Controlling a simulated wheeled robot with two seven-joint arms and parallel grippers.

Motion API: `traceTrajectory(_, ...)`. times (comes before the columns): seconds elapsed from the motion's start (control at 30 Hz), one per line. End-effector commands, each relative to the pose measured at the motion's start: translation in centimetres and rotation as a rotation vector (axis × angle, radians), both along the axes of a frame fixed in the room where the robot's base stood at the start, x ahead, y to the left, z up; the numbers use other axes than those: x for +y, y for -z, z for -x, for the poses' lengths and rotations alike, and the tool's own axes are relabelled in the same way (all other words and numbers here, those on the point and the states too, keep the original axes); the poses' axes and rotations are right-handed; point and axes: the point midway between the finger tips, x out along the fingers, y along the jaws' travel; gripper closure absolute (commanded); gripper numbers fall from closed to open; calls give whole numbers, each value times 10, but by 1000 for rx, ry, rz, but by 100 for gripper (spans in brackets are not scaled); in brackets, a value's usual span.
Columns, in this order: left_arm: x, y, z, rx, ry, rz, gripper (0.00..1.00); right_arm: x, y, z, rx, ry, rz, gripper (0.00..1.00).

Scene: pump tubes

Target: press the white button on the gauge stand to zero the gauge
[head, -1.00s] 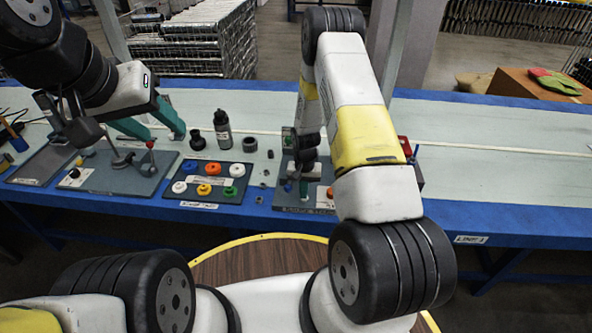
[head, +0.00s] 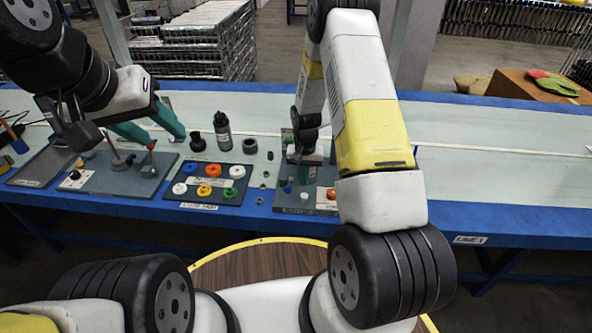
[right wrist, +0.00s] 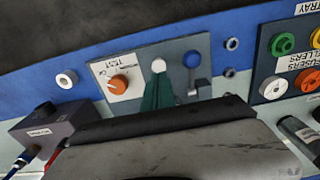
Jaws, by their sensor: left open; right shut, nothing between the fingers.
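The white button (right wrist: 158,65) stands on a grey plate (right wrist: 178,48), between an orange knob (right wrist: 119,85) and a blue round part (right wrist: 192,60). In the head view the button (head: 304,196) shows near the plate's front edge. My right gripper (right wrist: 157,78), with green fingers, is shut and empty. Its tips are right by the button in the wrist view; in the head view they (head: 306,183) appear behind and above it. I cannot tell any contact. No gauge face is readable. My left gripper (head: 158,134) is open and empty, above the left part of the bench.
A tray of coloured rings (head: 212,184) lies left of the plate. Further left is a plate with posts (head: 118,178). A black bottle (head: 222,131) stands behind the tray. A dark grey box (right wrist: 50,130) stands near the plate. The bench's right side is clear.

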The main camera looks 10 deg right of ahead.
Motion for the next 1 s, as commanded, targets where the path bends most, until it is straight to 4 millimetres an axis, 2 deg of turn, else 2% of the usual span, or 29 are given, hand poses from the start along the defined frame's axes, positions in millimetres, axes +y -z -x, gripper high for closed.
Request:
traceTrajectory(0.03, 0, 0, 0, 1, 0, 0, 52, 0, -13, -1, -4, -1, 0, 100)
traceTrajectory(0.1, 0, 0, 0, 0, 0, 0, 52, 1, -28, -2, -5, -2, -1, 100)
traceTrajectory(0.33, 0, 0, 0, 0, 0, 0, 52, 1, -59, -2, -4, -1, -1, 100)
traceTrajectory(0.5, 0, 0, 0, 0, 0, 0, 52, 1, -64, -1, -2, -1, 0, 100)
traceTrajectory(1.0, 0, 0, 0, 0, 0, 0, 52, 1, -64, -1, -3, -1, -1, 100)
